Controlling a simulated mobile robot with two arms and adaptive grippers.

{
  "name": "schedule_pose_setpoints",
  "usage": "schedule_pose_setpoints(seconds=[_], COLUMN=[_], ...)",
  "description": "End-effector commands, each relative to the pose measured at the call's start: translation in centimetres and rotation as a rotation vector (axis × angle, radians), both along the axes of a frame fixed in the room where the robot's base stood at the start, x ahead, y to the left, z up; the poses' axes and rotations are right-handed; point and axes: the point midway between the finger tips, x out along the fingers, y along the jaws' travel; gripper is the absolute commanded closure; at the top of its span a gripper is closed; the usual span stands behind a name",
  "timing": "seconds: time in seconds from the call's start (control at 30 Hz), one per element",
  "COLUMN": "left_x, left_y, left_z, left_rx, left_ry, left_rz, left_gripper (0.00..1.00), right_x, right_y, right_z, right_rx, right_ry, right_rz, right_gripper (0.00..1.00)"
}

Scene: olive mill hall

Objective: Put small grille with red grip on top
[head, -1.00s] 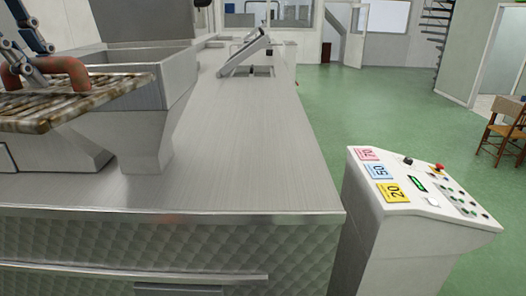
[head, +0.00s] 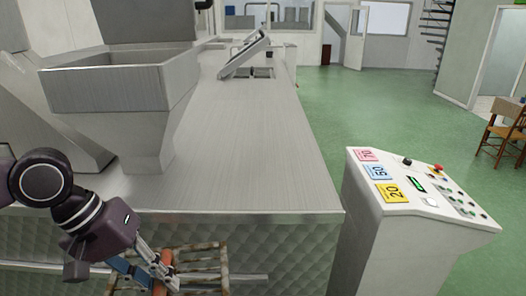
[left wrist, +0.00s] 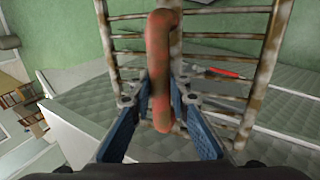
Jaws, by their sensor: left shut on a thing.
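The small grille (head: 208,252) is a rusty frame of parallel bars with a red grip. In the head view it hangs low, in front of the machine's quilted metal front, partly cut off by the bottom edge. My left gripper (head: 160,272) is shut on its red grip. In the left wrist view the red grip (left wrist: 160,70) runs between the two blue fingers of my left gripper (left wrist: 158,98), with the grille bars (left wrist: 222,36) behind it. The steel machine top (head: 255,140) is bare near its front edge. My right gripper is not in view.
A square open steel hopper (head: 115,90) stands on the machine at the left. A control stand (head: 375,230) with coloured number labels is to the right of the machine. Green floor (head: 350,110) is free beyond. A small red thing (left wrist: 228,74) lies behind the grille.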

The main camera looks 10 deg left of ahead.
Motion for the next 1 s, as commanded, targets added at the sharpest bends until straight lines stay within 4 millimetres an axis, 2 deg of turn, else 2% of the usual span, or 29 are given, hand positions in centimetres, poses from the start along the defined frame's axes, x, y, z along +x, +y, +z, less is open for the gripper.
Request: schedule_pose_setpoints(seconds=[0.03,0.13,0.57,1.0], left_x=[-0.2,-0.6,-1.4,-1.2], left_y=[-0.4,-1.3,-3.3,2.2], left_z=[-1.2,-3.2,-8.1,-6.9], left_rx=[0.002,0.001,0.002,-0.003], left_ry=[0.006,0.006,0.002,-0.008], left_rz=[-0.035,-0.105,-0.276,-0.156], left_gripper=[1.00,1.00,1.00,1.00], right_x=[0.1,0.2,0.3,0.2], right_y=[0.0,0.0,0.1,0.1], right_z=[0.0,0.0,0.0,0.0], right_rx=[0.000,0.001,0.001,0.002], right_ry=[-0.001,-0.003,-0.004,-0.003], right_rz=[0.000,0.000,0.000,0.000], right_gripper=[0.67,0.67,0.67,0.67])
